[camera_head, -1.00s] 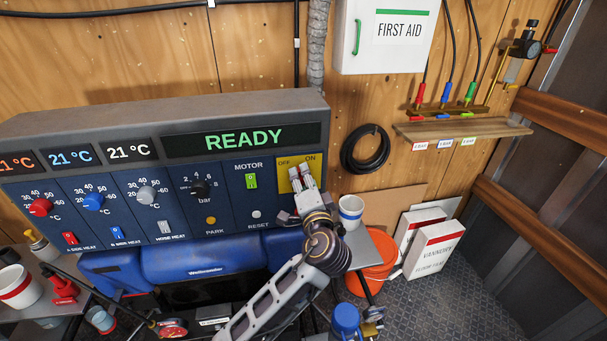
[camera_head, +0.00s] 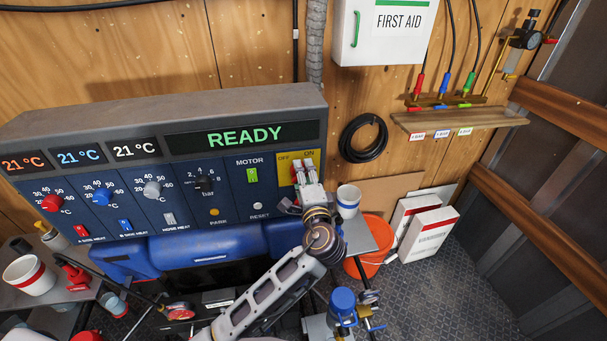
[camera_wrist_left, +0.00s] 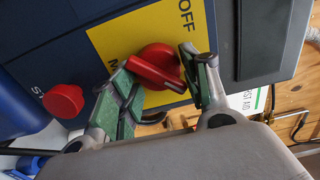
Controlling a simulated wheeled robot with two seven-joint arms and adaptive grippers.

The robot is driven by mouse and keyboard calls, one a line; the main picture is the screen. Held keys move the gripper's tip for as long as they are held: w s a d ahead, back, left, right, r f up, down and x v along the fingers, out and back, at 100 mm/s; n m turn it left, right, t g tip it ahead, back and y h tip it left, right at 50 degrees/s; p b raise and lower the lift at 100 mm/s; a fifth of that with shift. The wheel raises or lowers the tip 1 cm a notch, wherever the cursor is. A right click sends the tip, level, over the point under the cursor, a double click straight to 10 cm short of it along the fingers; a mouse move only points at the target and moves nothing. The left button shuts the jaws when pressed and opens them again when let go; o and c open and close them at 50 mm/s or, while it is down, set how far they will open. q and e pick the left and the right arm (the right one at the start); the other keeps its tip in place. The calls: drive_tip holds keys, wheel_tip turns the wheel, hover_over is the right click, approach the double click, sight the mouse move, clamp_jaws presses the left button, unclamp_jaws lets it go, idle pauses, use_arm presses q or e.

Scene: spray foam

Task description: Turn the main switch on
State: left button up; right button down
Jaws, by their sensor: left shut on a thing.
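The main switch is a red rotary knob (camera_wrist_left: 155,68) on a yellow plate (camera_wrist_left: 120,38) marked OFF and ON. The plate also shows at the right end of the control panel in the head view (camera_head: 284,166). My left gripper (camera_head: 303,168) is at the plate and hides most of the knob there. In the left wrist view my left gripper (camera_wrist_left: 165,82) has its green-padded fingers on either side of the knob's raised grip and is shut on it. The grip lies aslant in that view. My right gripper is not in view.
A red round button (camera_wrist_left: 63,101) sits beside the yellow plate. The green MOTOR switch (camera_head: 252,175) is left of the plate, below a display reading READY (camera_head: 244,135). A white cup (camera_head: 348,200) stands close to the right of my gripper, above an orange bucket (camera_head: 372,262).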

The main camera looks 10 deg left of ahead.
use_arm(q)
drive_tip(key=shift+f, duration=0.1)
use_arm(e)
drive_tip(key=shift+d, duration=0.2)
use_arm(q)
drive_tip(key=o, duration=0.7)
drive_tip(key=shift+o, duration=1.2)
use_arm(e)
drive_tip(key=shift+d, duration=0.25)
use_arm(q)
drive_tip(key=shift+s, duration=0.1)
drive_tip(key=v, duration=1.2)
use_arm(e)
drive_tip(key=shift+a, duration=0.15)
use_arm(q)
drive_tip(key=shift+a, duration=0.15)
